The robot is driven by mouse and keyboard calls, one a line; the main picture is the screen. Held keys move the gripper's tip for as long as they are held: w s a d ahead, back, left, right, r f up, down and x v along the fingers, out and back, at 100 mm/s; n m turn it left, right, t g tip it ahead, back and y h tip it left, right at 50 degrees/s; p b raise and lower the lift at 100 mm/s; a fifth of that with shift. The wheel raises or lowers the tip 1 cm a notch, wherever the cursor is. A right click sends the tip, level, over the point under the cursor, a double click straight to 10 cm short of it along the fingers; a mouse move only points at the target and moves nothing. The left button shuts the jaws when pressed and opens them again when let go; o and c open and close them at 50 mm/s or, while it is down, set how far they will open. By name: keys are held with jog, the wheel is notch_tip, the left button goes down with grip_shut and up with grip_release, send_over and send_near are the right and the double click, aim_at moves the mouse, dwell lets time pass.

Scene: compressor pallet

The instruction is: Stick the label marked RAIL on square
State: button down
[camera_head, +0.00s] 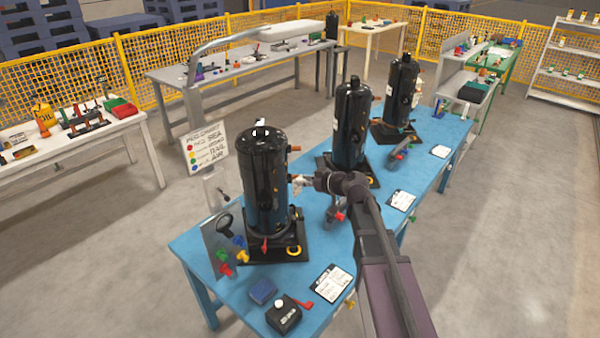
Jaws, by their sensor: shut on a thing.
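My gripper (302,182) reaches left to the right side of the nearest black compressor (267,185), about halfway up. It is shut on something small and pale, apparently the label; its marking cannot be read. I cannot tell whether it touches the compressor. This compressor stands upright on a dark base on the blue table (205,262). A sign board (205,149) behind it lists coloured dots with words, among them SEA, RAIL and AIR.
Two more black compressors (351,130) (402,95) stand farther along the table. A bracket with coloured knobs (225,247), a blue block (263,291), a black box (284,315), a red piece (302,305) and a paper card (332,283) lie near the front.

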aim_at(281, 171)
jog(key=shift+d, duration=0.1)
jog(key=shift+a, duration=0.3)
jog(key=shift+w+a, duration=1.7)
jog(key=shift+a, duration=0.3)
dwell(0.5)
jog(key=shift+w+a, duration=0.5)
jog(key=shift+a, duration=0.05)
dwell(1.7)
jog(key=shift+c, duration=2.2)
grip_release()
jog(key=shift+a, duration=0.1)
